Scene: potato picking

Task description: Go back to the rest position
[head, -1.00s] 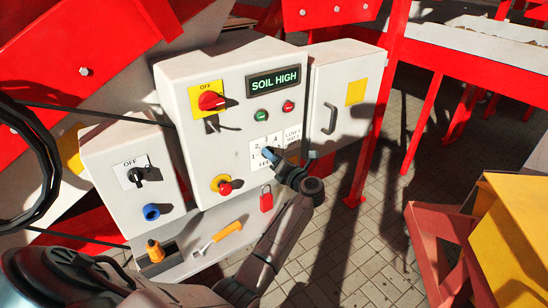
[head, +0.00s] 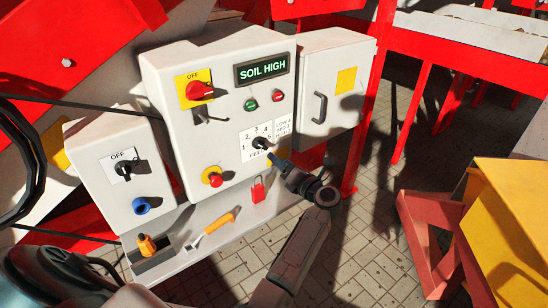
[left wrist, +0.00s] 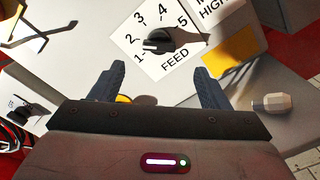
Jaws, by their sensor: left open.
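My left gripper (head: 273,158) is in front of the control panel, just below and right of the black feed knob (head: 261,143), and apart from it. In the left wrist view its two fingers (left wrist: 159,85) are spread with nothing held between them. The feed knob (left wrist: 174,41) shows there beyond the fingertips, on a white dial plate numbered 1 to 5. Its white mark is on the side of the 1 and 2. My right gripper is not in view.
The white control box (head: 215,110) has a green display (head: 262,69) reading SOIL HIGH, a red switch and buttons. A grey cabinet (head: 325,90) stands to its right, a smaller switch box (head: 122,165) to its left. A yellow bin (head: 510,215) is at right. Tiled floor lies between.

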